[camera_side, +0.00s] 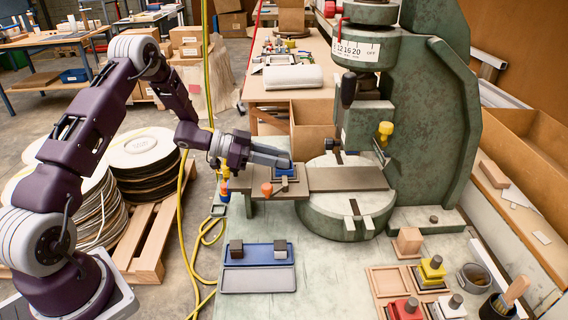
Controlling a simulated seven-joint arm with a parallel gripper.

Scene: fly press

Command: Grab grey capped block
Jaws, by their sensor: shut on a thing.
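My gripper (284,160) is at the left end of the press's slide plate (345,180). Its fingers are shut on a small blue block (285,173), which is partly hidden by them. The block is at a dark square seat on the plate; I cannot tell whether it touches the seat. A light grey block with a grey cap (452,304) stands on the bench at the lower right, well away from my gripper.
The green fly press (435,120) towers right of my gripper. A blue tray (258,252) with two small blocks lies in front. A wooden tray (385,282), a grey cup (475,278) and a brush pot (497,308) crowd the lower right. The bench between is clear.

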